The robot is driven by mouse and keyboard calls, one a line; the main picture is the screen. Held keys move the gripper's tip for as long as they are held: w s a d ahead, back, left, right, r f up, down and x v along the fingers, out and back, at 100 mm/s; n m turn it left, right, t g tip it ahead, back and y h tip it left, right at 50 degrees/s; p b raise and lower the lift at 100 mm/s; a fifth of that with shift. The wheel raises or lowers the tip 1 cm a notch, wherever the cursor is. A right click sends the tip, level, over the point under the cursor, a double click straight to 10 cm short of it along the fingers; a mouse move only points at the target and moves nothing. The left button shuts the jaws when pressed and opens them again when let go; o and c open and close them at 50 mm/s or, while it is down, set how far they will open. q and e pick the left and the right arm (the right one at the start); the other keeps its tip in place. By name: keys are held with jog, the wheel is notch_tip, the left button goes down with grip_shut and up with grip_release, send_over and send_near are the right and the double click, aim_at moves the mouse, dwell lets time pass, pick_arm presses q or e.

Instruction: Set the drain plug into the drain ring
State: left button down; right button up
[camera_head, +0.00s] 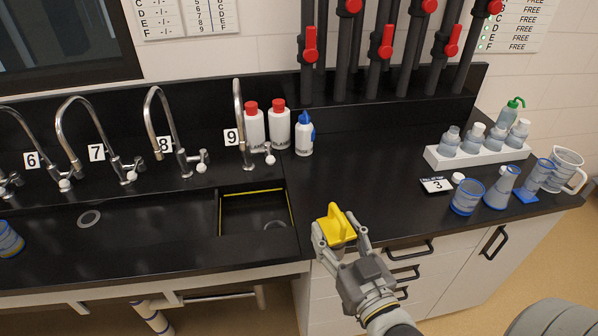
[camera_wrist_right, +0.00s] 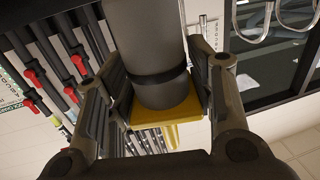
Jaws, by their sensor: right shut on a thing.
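The drain plug (camera_head: 336,226) has a yellow square plate with an upright yellow fin. In the right wrist view its thick grey cylinder with a dark band (camera_wrist_right: 160,65) stands between my fingers, against the yellow plate (camera_wrist_right: 165,113). My right gripper (camera_head: 340,242) is shut on the plug, in front of the counter edge, right of the small basin. A drain ring (camera_head: 275,225) shows partly at the bottom of the small yellow-lined basin (camera_head: 253,191), its near part hidden by the rim. Another round grey drain (camera_head: 90,218) lies in the long sink. My left gripper is not in view.
Curved taps (camera_head: 243,125) stand behind the sink. Bottles with red caps (camera_head: 279,130) and a blue-capped bottle (camera_head: 304,135) stand behind the basin. A white bottle rack (camera_head: 478,154) and blue-rimmed beakers (camera_head: 468,197) are at right. The middle counter (camera_head: 360,165) is clear.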

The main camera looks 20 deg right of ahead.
aim_at(344, 221)
jog(key=shift+w+d+r, duration=0.35)
jog(key=shift+d+r, duration=0.05)
jog(key=shift+d, duration=0.2)
jog(key=shift+w+d+r, duration=0.3)
jog(key=shift+d+r, duration=0.1)
jog(key=shift+d, duration=0.2)
jog(key=shift+s+a+r, duration=0.1)
jog(key=shift+a, duration=0.05)
jog(key=shift+w+d+f+p, duration=0.55)
jog(key=shift+w+d+f, duration=0.7)
jog(key=shift+w+f, duration=0.7)
jog(key=shift+w+d+f+p, duration=0.5)
jog(key=shift+w+d+f, duration=0.7)
jog(key=shift+w+f, duration=0.7)
jog(key=shift+w+d+f+p, duration=0.55)
jog(key=shift+w+d+f, duration=0.7)
jog(key=shift+w+f, duration=0.7)
jog(key=shift+w+f+p, duration=0.25)
jog(key=shift+f+p, duration=0.15)
jog(key=shift+f, duration=0.15)
